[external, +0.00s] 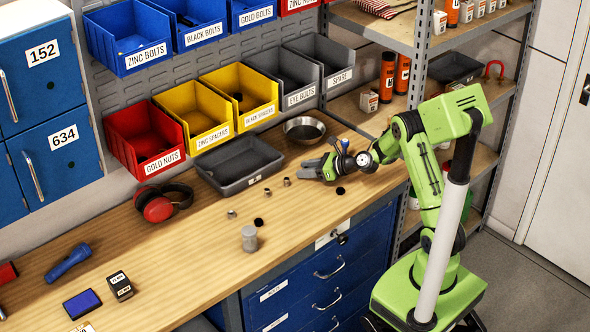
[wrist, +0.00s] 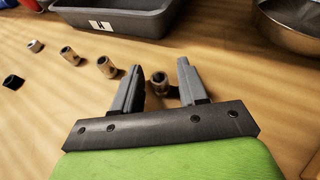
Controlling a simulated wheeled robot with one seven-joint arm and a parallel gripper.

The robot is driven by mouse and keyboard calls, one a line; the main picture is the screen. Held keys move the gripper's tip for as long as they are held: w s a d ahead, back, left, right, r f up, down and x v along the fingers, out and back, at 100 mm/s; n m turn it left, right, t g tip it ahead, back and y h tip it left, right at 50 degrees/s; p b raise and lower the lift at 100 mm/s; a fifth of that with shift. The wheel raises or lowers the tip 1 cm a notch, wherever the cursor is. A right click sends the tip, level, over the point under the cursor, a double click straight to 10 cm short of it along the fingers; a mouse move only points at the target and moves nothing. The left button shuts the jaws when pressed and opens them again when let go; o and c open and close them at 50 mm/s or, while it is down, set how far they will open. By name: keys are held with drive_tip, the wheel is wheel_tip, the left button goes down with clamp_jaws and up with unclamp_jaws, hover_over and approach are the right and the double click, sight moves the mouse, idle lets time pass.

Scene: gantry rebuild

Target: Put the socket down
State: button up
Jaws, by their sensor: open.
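My gripper (wrist: 160,66) is open, with its two grey fingers apart. A small metal socket (wrist: 160,83) stands on the wooden bench between the fingers, with a gap visible on each side. In the external view my gripper (external: 308,168) is low over the bench, and the socket between its fingers cannot be made out there. More metal sockets stand in a loose row to the left: one (wrist: 105,67), another (wrist: 70,56) and a third (wrist: 35,46). They also show in the external view, the nearest socket (external: 286,182) just left of my gripper.
A dark grey tray (external: 228,186) lies behind the row, and a metal bowl (external: 304,130) stands behind my gripper. A grey cylinder (external: 249,239) stands near the front edge. Red earmuffs (external: 158,207) lie to the left. Bins line the back.

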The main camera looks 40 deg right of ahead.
drive_tip(key=p+v, duration=0.1)
drive_tip(key=v, duration=1.1)
drive_tip(key=shift+w, duration=0.1)
drive_tip(key=shift+s+a+r+n, duration=0.25)
drive_tip(key=shift+n, duration=0.15)
drive_tip(key=s+a+n+g, duration=0.1)
drive_tip(key=n, duration=0.1)
drive_tip(key=s+a+r+n+g, duration=0.1)
drive_tip(key=a+n, duration=0.1)
drive_tip(key=n, duration=0.1)
drive_tip(key=s+a+n, duration=0.1)
drive_tip(key=n, duration=0.2)
drive_tip(key=shift+s+a+r+g, duration=0.25)
drive_tip(key=shift+s+r+g, duration=0.05)
drive_tip(key=shift+s+g, duration=0.1)
drive_tip(key=s+d+r+n+g+h, duration=0.1)
drive_tip(key=s+r+n+h, duration=0.1)
drive_tip(key=s+n, duration=0.8)
drive_tip(key=s+d+r+n+g+h, duration=0.1)
drive_tip(key=s+r+n+g+h, duration=0.1)
drive_tip(key=s+n, duration=0.9)
drive_tip(key=s+r+h, duration=0.1)
drive_tip(key=h, duration=0.1)
drive_tip(key=shift+d+r+g+h, duration=0.2)
drive_tip(key=shift+d+g+h, duration=0.1)
drive_tip(key=shift+d, duration=0.1)
drive_tip(key=shift+s, duration=0.1)
